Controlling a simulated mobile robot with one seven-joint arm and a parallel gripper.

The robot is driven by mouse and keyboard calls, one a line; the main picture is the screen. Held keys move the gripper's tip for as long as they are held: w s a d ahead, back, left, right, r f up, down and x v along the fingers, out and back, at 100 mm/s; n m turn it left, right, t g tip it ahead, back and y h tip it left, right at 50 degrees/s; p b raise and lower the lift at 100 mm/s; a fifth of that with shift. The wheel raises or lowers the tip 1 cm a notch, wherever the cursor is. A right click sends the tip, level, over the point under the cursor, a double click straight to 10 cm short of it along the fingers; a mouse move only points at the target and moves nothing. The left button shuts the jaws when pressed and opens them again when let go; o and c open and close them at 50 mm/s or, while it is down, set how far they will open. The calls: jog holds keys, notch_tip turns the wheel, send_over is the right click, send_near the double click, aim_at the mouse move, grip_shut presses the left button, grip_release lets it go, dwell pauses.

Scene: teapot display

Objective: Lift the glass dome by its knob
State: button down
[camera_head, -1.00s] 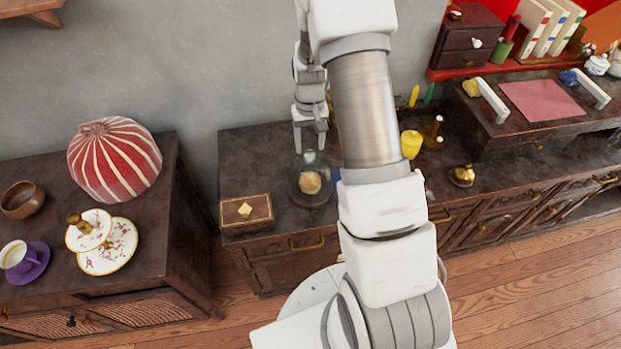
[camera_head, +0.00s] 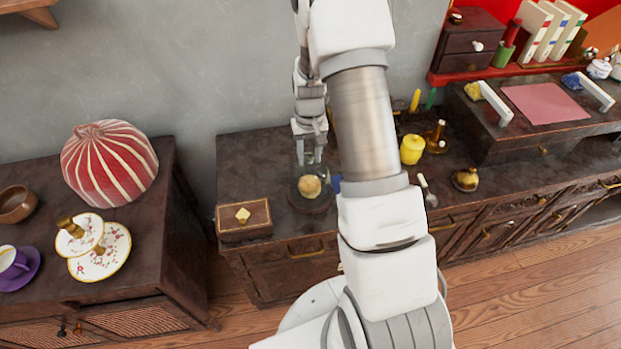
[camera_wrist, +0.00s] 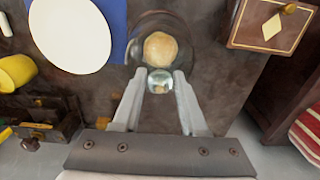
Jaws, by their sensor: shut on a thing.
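The glass dome (camera_wrist: 134,50) is clear and hard to make out; it stands over a round bun-like thing (camera_wrist: 160,47) on a dark round base (camera_head: 299,203). Its glass knob (camera_wrist: 159,81) sits between my fingertips in the wrist view. My gripper (camera_wrist: 159,85) is shut on the knob from above, one finger on each side. In the head view my gripper (camera_head: 309,160) points down at the dome's top. I cannot tell whether the dome's rim is clear of the base.
A wooden box with a pale diamond (camera_head: 244,218) stands left of the dome. A white oval on blue (camera_wrist: 70,35) lies close on its other side. A yellow pot (camera_head: 412,149) and brass pieces (camera_head: 465,179) stand further right. The left cabinet holds a striped cover (camera_head: 108,163).

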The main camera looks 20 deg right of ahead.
jog(key=shift+s+a+f, duration=0.1)
jog(key=shift+s+f, duration=0.15)
jog(key=shift+f, duration=0.1)
jog(key=shift+r, duration=0.1)
jog(key=shift+w+r+p, duration=0.2)
jog(key=shift+r+p, duration=1.25)
jog(key=shift+r, duration=0.9)
jog(key=shift+r+p, duration=1.35)
jog(key=shift+r, duration=0.9)
jog(key=shift+w, duration=0.1)
